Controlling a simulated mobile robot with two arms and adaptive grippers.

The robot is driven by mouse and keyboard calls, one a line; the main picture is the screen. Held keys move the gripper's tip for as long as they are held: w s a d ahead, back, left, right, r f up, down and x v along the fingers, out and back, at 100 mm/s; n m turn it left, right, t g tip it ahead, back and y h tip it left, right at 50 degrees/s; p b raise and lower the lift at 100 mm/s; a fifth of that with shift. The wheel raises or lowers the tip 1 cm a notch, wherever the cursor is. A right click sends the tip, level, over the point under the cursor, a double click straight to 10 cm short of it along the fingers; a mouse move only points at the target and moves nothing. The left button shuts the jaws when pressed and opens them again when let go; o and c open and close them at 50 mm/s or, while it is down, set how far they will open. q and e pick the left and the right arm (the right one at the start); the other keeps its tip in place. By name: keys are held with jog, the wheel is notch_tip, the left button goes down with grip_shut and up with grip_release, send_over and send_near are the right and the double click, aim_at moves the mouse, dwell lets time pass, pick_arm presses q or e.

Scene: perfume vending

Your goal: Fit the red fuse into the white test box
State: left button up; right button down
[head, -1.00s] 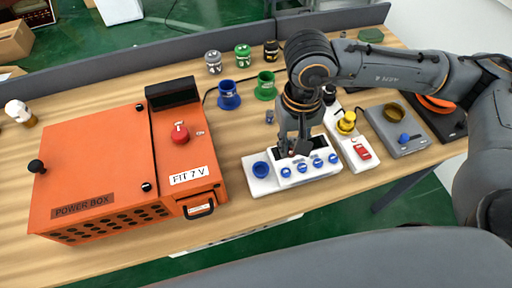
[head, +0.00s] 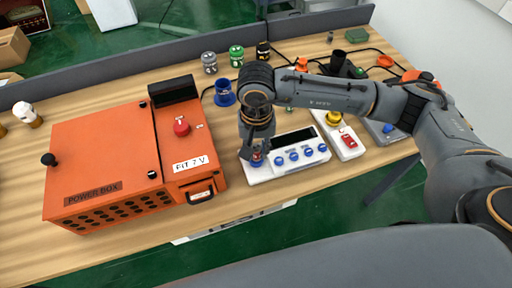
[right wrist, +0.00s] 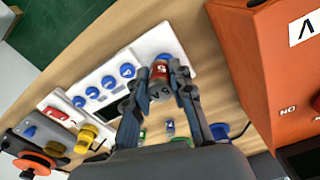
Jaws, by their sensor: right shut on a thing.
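The white test box (head: 258,176) stands at the table's front edge, with a dark display, a row of blue knobs and a round blue socket at its left end. My right gripper (head: 256,158) points down over that left end. In the right wrist view my right gripper (right wrist: 160,76) is shut on the red fuse (right wrist: 159,71), which has a white mark. Only a bit of the blue socket (right wrist: 165,57) shows behind the fuse. I cannot tell whether the fuse is inside the socket or just above it. My left gripper is not in view.
The orange power box (head: 100,165) stands close on the left, with a red knob (head: 181,126). A white unit (head: 340,135) with a yellow button and red switch stands to the right. Several coloured holders line the back, including a blue one (head: 224,94).

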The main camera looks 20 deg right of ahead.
aim_at(256, 163)
jog(key=w+f, duration=0.1)
jog(key=w+f+p, duration=0.1)
jog(key=f, duration=0.1)
jog(key=shift+w+d+f, duration=0.15)
jog(key=shift+w+d, duration=0.25)
notch_tip(256, 163, down, 2)
jog(key=shift+f+p, duration=0.1)
jog(key=shift+p, duration=0.9)
jog(key=shift+f, duration=0.3)
jog(key=shift+s+f, duration=0.2)
jog(key=shift+s+f+b, duration=0.1)
jog(key=shift+f+b, duration=0.25)
jog(key=shift+s+f+b, duration=0.3)
jog(key=shift+f+b, duration=0.05)
jog(key=shift+b, duration=0.35)
jog(key=c, duration=1.2)
grip_release()
jog(key=shift+o, duration=0.2)
jog(key=shift+w+f, duration=0.3)
jog(key=shift+w, duration=0.25)
jog(key=shift+r, duration=0.15)
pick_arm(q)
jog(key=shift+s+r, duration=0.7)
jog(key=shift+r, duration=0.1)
pick_arm(e)
jog(key=shift+s+r, duration=0.1)
jog(key=shift+s, duration=0.05)
